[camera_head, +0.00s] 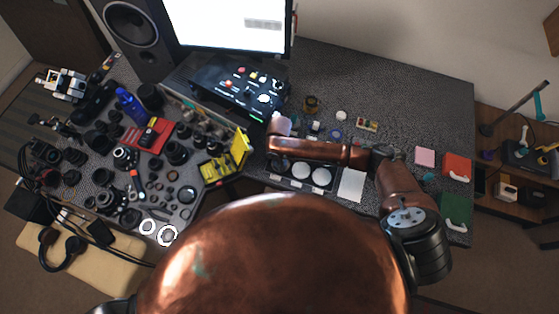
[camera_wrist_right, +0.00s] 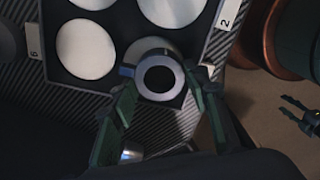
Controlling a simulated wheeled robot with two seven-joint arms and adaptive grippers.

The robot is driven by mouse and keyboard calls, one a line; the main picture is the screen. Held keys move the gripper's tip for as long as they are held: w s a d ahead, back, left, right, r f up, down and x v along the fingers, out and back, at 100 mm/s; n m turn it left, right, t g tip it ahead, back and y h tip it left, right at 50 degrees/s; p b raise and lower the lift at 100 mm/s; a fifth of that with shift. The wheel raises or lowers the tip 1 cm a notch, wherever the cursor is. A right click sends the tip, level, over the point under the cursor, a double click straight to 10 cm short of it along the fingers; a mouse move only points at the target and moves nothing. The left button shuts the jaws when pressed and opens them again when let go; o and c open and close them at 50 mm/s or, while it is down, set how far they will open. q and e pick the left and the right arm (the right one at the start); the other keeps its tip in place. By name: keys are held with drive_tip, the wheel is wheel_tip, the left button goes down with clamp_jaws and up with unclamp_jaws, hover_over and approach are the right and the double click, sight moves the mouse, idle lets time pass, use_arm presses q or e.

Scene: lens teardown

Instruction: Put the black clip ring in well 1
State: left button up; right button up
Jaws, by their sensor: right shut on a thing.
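In the right wrist view, my right gripper (camera_wrist_right: 160,76) is shut on a ring (camera_wrist_right: 160,97) with a grey face and a dark centre, which I take for the black clip ring. One finger is on each side of it. The ring is in front of a pale round well (camera_wrist_right: 149,46) at the near end of the dark tray (camera_wrist_right: 112,17) and covers most of it. Whether it touches the tray I cannot tell. That well's number is not readable. In the head view, my right arm reaches over the tray and its gripper is hidden. My left gripper is out of view.
Other white wells (camera_wrist_right: 86,48) lie beyond, with labels 2 (camera_wrist_right: 227,17) and 6 (camera_wrist_right: 35,48) on the rim. In the head view, a yellow rack (camera_head: 238,149) stands left of the tray. Many lens parts crowd the left desk. A white sheet (camera_head: 351,185) lies right of the tray.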

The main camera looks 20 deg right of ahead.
drive_tip(key=o, duration=0.9)
drive_tip(key=shift+f, duration=0.1)
drive_tip(key=shift+o, duration=0.2)
wheel_tip(320, 180, up, 12)
